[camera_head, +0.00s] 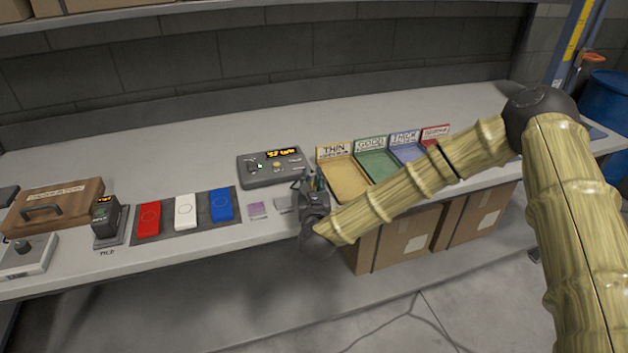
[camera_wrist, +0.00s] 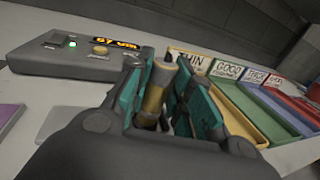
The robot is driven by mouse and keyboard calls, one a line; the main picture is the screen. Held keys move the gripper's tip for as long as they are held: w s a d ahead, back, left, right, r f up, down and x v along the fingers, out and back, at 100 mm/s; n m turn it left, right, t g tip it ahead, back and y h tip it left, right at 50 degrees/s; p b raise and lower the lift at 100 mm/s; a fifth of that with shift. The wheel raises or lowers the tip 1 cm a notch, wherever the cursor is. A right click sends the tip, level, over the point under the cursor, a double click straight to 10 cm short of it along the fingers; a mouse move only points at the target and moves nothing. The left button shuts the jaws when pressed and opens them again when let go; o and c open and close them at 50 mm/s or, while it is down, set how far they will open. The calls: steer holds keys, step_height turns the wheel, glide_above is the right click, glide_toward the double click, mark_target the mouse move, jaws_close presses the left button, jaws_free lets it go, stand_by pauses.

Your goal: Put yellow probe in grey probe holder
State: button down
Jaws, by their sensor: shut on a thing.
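The yellow probe (camera_wrist: 154,98) stands roughly upright between the teal pads of my gripper (camera_wrist: 160,88), with a pale band and a dark tip at its top. My gripper is shut on it. In the head view my gripper (camera_head: 313,183) is over the bench's front edge, in front of the grey meter, and the probe is hard to make out there. A small light grey piece (camera_head: 284,204) lies just left of my gripper; it may be the grey probe holder, but I cannot tell. My gripper partly covers that area.
A grey meter (camera_head: 272,167) with a lit display is behind my gripper. Yellow (camera_head: 343,174), green, blue and red labelled trays stand to the right. A purple square (camera_head: 258,210) and red, white and blue blocks (camera_head: 185,212) lie left. The bench behind the meter is clear.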

steer(key=shift+f, duration=0.1)
steer(key=c, duration=1.2)
jaws_free()
steer(key=s, duration=1.2)
steer(key=shift+d, duration=0.3)
